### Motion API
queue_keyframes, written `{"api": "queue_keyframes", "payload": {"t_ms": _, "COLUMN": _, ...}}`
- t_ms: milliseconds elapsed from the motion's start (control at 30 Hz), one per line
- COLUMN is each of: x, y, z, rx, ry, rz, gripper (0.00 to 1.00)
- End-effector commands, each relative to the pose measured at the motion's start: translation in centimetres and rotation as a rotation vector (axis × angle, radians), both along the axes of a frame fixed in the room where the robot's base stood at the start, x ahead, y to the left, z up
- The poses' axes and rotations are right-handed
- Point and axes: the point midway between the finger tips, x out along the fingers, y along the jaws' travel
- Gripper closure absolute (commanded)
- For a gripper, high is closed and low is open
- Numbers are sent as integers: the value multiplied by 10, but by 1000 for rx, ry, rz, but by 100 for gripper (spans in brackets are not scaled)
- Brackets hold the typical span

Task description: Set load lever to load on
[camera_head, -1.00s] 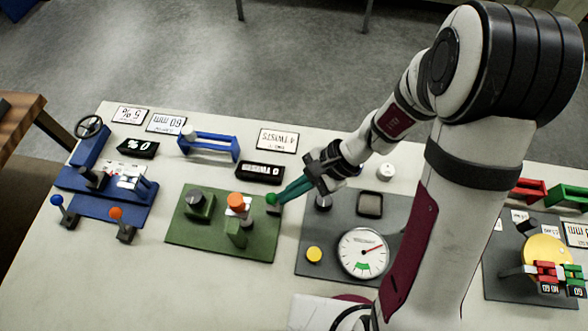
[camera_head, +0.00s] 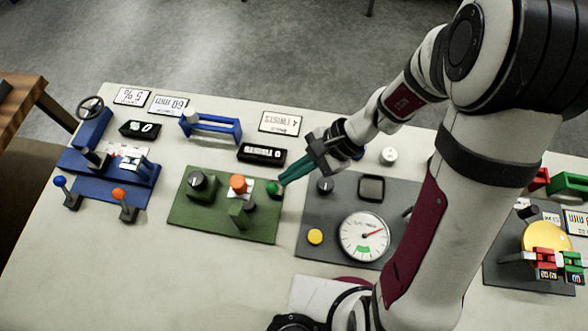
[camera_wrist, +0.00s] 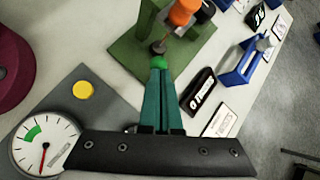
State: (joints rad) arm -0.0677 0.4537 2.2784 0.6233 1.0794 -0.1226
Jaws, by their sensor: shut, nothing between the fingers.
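A green ball knob (camera_head: 275,188) on a short lever stands at the right edge of the green panel (camera_head: 190,222). It also shows in the wrist view (camera_wrist: 158,62). My gripper (camera_head: 283,182) is shut and empty, with its teal fingertips (camera_wrist: 159,70) at the green knob, touching or nearly so. An orange knob (camera_head: 238,183) stands left of it on the same panel, with a green block (camera_head: 239,213) in front. I cannot read any label that names the load lever.
A grey panel with a dial (camera_head: 364,237) and a yellow button (camera_head: 315,237) lies to the right. A blue panel with a blue-knobbed lever (camera_head: 61,182) and an orange-knobbed lever (camera_head: 118,194) lies left. A black display (camera_head: 262,153) stands behind the green panel.

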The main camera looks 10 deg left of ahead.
Motion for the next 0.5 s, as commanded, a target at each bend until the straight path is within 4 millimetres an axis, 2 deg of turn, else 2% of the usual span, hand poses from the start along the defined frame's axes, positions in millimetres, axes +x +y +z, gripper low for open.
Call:
{"api": "queue_keyframes", "payload": {"t_ms": 133, "x": 1, "y": -1, "z": 0, "rx": 1, "ry": -1, "rz": -1, "gripper": 100}}
{"api": "queue_keyframes", "payload": {"t_ms": 233, "x": 5, "y": -9, "z": 4, "rx": 0, "ry": -3, "rz": -2, "gripper": 100}}
{"api": "queue_keyframes", "payload": {"t_ms": 367, "x": 17, "y": -32, "z": 16, "rx": 1, "ry": -3, "rz": -5, "gripper": 100}}
{"api": "queue_keyframes", "payload": {"t_ms": 500, "x": 10, "y": -54, "z": 42, "rx": -1, "ry": -6, "rz": -4, "gripper": 100}}
